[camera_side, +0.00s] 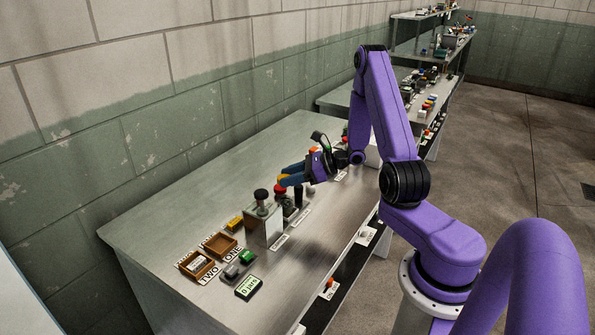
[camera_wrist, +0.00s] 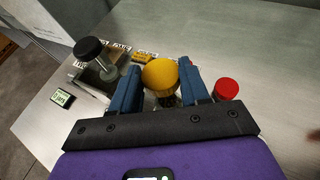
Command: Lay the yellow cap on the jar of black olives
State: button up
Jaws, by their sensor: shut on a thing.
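My gripper (camera_wrist: 158,82) has blue fingers and is shut on the yellow cap (camera_wrist: 160,73), a round yellow disc between the fingertips in the wrist view. In the side view my gripper (camera_side: 284,180) is over the bench, near the group of small items at its middle. A dark, speckled thing (camera_wrist: 168,101) shows just below the cap between the fingers. It may be the jar of black olives, but it is mostly hidden, and I cannot tell whether the cap touches it.
A red round top (camera_wrist: 225,89) stands close beside the right finger. A black knob on a post (camera_wrist: 90,50) rises at the left, on a grey block (camera_side: 262,226) in the side view. Brown trays (camera_side: 219,245) lie farther along the bench (camera_side: 165,215), whose wall side is clear.

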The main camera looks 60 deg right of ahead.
aim_at(291, 201)
jog(key=shift+f, duration=2.95)
jog(key=o, duration=1.5)
jog(key=shift+r, duration=3.5)
jog(key=shift+a, duration=0.15)
